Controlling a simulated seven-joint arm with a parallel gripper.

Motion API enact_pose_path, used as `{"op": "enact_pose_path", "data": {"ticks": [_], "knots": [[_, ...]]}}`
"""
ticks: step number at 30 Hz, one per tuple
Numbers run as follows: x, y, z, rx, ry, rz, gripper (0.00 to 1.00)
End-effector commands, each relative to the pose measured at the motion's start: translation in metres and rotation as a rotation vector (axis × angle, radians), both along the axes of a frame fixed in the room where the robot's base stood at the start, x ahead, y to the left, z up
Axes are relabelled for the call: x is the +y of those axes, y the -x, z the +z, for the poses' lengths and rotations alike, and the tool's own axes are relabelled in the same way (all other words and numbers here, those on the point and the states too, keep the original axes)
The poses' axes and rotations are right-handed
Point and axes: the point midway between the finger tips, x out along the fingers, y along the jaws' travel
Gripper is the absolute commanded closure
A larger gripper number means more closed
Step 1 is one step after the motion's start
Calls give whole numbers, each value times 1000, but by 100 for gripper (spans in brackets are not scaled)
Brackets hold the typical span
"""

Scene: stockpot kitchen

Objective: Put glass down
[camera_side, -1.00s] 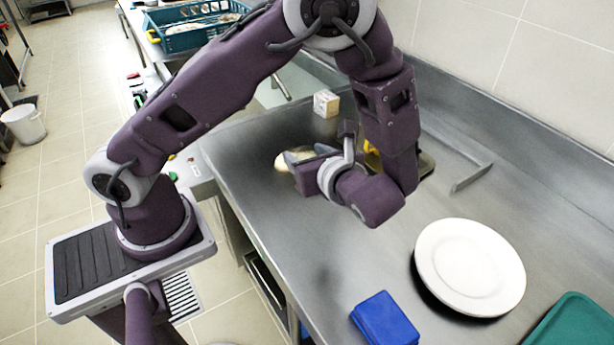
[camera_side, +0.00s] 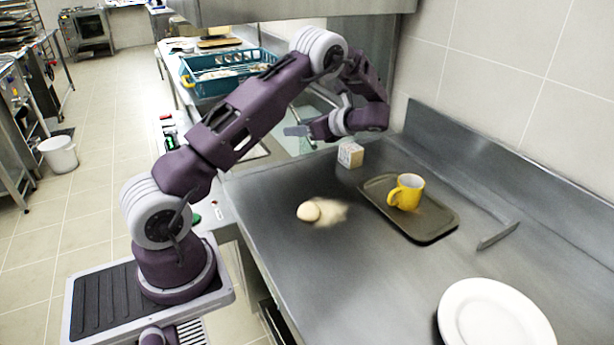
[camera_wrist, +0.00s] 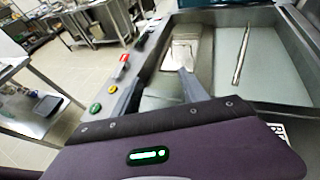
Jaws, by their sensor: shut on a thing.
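My gripper (camera_side: 294,131) is at the end of the raised arm, over the sink area beyond the left back corner of the steel counter. In the wrist view my gripper's fingers (camera_wrist: 162,88) reach forward over the sink. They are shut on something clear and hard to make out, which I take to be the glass. Its outline is faint against the sink in both views, and I cannot tell its tilt. It seems held in the air, apart from the counter (camera_side: 280,270).
A dark tray (camera_side: 437,231) holds a yellow mug (camera_side: 408,193). Nearby are a small printed box (camera_side: 350,155), a round pale item (camera_side: 308,211) and a white plate (camera_side: 495,318). A teal crate (camera_side: 225,82) stands beyond the sink (camera_wrist: 262,75). The counter's front middle is clear.

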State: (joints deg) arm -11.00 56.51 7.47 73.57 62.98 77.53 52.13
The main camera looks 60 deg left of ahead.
Motion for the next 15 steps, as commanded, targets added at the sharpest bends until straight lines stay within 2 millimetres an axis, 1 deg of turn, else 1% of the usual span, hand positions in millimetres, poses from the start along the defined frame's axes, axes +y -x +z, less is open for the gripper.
{"op": "enact_pose_path", "data": {"ticks": [1, 4, 10, 13, 15], "knots": [[1, 1, -14, 6, 2, 2, 96], [1, 1, -37, 5, 1, 0, 96], [0, 1, -64, 3, 0, 1, 96], [0, 1, -83, 3, 0, 0, 96], [0, 1, -90, 1, 0, 1, 96]]}}
